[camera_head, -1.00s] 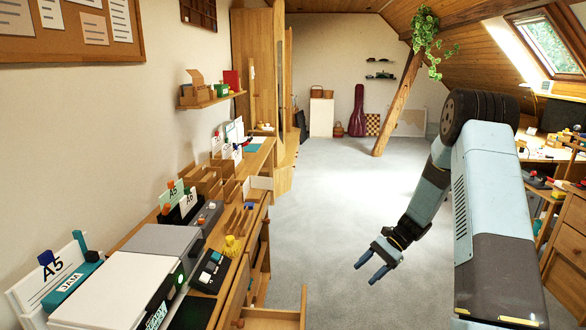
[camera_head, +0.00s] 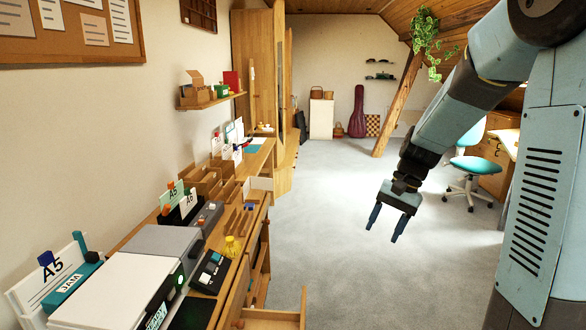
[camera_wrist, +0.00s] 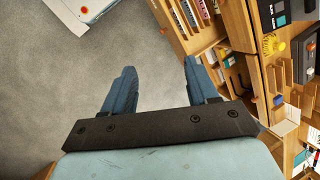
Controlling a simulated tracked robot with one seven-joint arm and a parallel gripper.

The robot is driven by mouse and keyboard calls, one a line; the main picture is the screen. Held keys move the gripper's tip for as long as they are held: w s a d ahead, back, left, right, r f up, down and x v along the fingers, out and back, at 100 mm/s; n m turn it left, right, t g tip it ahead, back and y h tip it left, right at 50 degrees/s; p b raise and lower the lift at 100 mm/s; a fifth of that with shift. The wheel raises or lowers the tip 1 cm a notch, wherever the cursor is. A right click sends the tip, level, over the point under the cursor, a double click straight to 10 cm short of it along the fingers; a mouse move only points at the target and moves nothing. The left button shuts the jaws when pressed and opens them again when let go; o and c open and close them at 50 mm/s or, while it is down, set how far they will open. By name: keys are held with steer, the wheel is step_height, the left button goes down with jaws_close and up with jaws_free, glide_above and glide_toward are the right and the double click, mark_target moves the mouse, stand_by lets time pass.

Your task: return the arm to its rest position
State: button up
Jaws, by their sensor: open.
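My gripper (camera_head: 388,221) hangs over the open grey floor in the head view, to the right of the long desk. Its two blue fingers are spread apart and point down, with nothing between them. In the wrist view my gripper (camera_wrist: 158,82) also shows open and empty, with grey carpet behind the fingers. My arm comes in from the upper right of the head view and covers part of the right side of the room.
A long wooden desk (camera_head: 222,262) runs along the left wall, with an open drawer (camera_head: 275,318) sticking out at the bottom. A teal swivel chair (camera_head: 476,165) stands behind my arm at right. A slanted timber post (camera_head: 398,103) stands further back. The middle floor is clear.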

steer(key=s+r+n+t+h, duration=0.2)
steer(key=s+r, duration=0.4)
steer(key=s, duration=0.4)
steer(key=s+d+r+n+t+h, duration=0.1)
steer(key=s+r+t, duration=0.3)
steer(key=s, duration=0.5)
step_height(320, 180, up, 2)
steer(key=shift+s+r+n+t+h, duration=0.15)
steer(key=shift+s+n+t+h, duration=0.3)
steer(key=shift+n, duration=0.45)
steer(key=shift+w, duration=0.1)
